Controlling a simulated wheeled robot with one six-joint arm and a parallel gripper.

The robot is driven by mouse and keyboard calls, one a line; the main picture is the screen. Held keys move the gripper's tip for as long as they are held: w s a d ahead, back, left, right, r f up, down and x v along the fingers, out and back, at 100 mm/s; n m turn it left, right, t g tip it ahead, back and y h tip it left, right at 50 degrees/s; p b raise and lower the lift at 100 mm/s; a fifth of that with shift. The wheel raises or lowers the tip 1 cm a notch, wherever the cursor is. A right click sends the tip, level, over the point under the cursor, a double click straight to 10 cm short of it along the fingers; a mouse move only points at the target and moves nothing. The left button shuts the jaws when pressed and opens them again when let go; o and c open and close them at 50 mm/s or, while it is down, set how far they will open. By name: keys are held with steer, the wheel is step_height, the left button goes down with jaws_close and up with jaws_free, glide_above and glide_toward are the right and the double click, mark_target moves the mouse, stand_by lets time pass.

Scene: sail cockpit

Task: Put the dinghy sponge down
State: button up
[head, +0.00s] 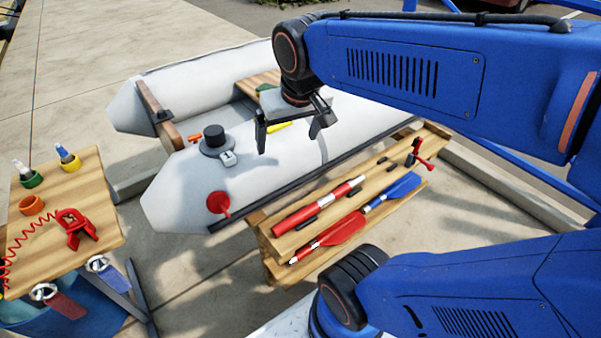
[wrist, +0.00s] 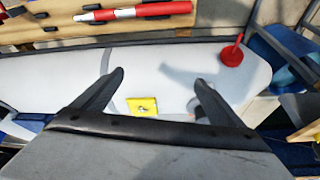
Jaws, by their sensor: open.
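My gripper (head: 289,138) is open above the near side tube of the grey dinghy (head: 250,170), with its fingers apart and nothing between them. A flat yellow piece (head: 279,127), which looks like the dinghy sponge, lies at the tube behind the fingers in the head view. In the wrist view, the yellow piece (wrist: 142,107) shows between the bases of the open fingers (wrist: 158,78), apart from both. It has a small mark on its face. I cannot tell its exact height relative to the fingertips.
A black-topped grey cap (head: 214,142) and a red disc with a handle (head: 218,202) sit on the tube. A wooden bench (head: 275,240) holds red and blue paddles (head: 340,228). At left, a wooden table (head: 100,185) carries pots and a red clip with a coiled cord (head: 75,225).

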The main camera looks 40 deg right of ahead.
mark_target(268, 86)
steer(key=s+a+f+n, duration=0.2)
steer(key=s+f, duration=0.2)
steer(key=s, duration=0.3)
steer(key=shift+s+f+y, duration=0.25)
steer(key=shift+f+y, duration=0.05)
steer(key=shift+y, duration=0.1)
steer(key=shift+o, duration=0.7)
steer(key=shift+w+r, duration=0.1)
